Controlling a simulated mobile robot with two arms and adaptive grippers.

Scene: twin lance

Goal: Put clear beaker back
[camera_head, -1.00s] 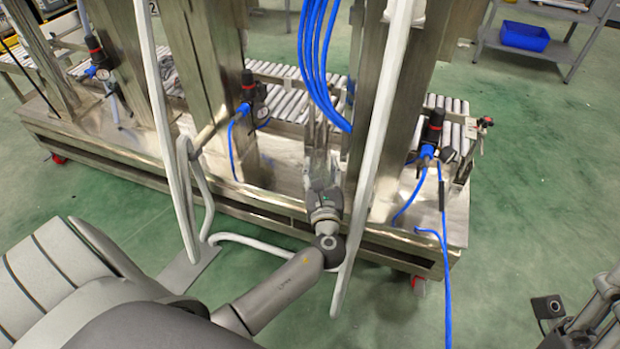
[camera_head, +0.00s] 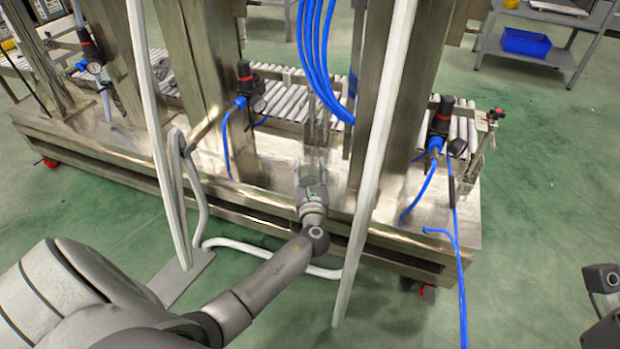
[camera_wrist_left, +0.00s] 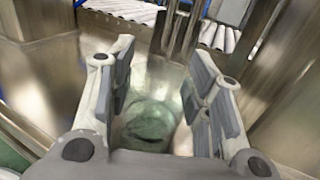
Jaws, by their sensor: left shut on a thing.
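The clear beaker (camera_wrist_left: 150,122) shows in the left wrist view as a greenish, see-through round shape between the fingers of my left gripper (camera_wrist_left: 160,85). The gripper is shut on it, with a finger on each side. In the head view my left gripper (camera_head: 313,160) reaches in over the front of the machine's metal deck, between two steel posts. The beaker is too faint to make out clearly there. Whether its base touches the deck is unclear. Only a small part of my right arm shows at the right edge, without its jaws.
Steel posts (camera_head: 372,110) stand on both sides of my left forearm. A roller conveyor (camera_head: 285,100) runs behind. A blue bin (camera_head: 526,42) sits on a shelf at the back right.

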